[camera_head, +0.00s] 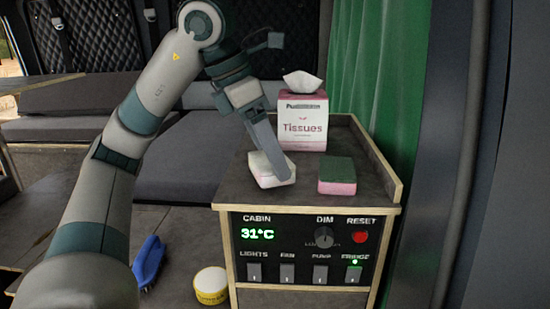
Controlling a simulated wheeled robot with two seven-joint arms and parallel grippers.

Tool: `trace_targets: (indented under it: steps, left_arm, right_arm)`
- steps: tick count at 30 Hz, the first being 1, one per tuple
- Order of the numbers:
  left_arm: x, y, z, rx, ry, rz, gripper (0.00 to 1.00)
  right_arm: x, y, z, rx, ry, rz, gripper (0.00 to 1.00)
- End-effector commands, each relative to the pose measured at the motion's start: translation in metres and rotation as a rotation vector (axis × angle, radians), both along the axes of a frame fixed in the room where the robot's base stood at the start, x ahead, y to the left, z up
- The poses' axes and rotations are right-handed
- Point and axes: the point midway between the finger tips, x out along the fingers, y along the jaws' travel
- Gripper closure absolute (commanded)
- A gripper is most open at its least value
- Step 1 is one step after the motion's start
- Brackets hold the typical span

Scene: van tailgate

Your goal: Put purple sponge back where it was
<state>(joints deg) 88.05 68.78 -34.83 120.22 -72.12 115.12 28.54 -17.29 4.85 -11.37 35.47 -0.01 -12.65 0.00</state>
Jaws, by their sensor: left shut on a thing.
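A pale sponge-like block (262,171), whitish with a faint pink-purple tint, is on the left part of the cabinet top. My left gripper (282,165) reaches down from above and is shut on it, with a finger over its right side. I cannot tell whether the block rests fully on the surface. No other sponge looks purple; a second sponge (337,176), green above and pink below, lies to the right, apart from the gripper. My right gripper is not in view.
A tissue box (303,124) stands behind the sponges on the cabinet top (300,192), which has a raised right edge. A switch panel (300,248) is on the front. A blue brush (148,262) and a yellow-white tub (211,285) are on the floor at left.

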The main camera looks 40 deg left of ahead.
Motion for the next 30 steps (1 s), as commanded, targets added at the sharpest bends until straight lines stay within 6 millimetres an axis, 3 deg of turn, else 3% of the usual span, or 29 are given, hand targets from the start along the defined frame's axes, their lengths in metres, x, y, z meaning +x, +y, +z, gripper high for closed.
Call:
trace_targets:
  steps: [19,20,22,30]
  left_arm:
    - [-0.0002,0.0002,-0.0138,-0.001,-0.001,0.001,0.48]
    - [-0.0002,0.0002,-0.0129,-0.001,-0.001,0.001,0.22]
    - [-0.0001,0.0002,-0.0124,-0.001,-0.001,0.001,0.08]
    - [-0.0002,0.0002,-0.0122,-0.001,-0.001,0.001,0.08]
  right_arm:
    - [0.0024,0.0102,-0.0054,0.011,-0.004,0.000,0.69]
    - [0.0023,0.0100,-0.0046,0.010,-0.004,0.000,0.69]
    - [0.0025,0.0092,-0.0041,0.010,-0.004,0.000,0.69]
    - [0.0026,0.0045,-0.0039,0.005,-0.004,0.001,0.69]
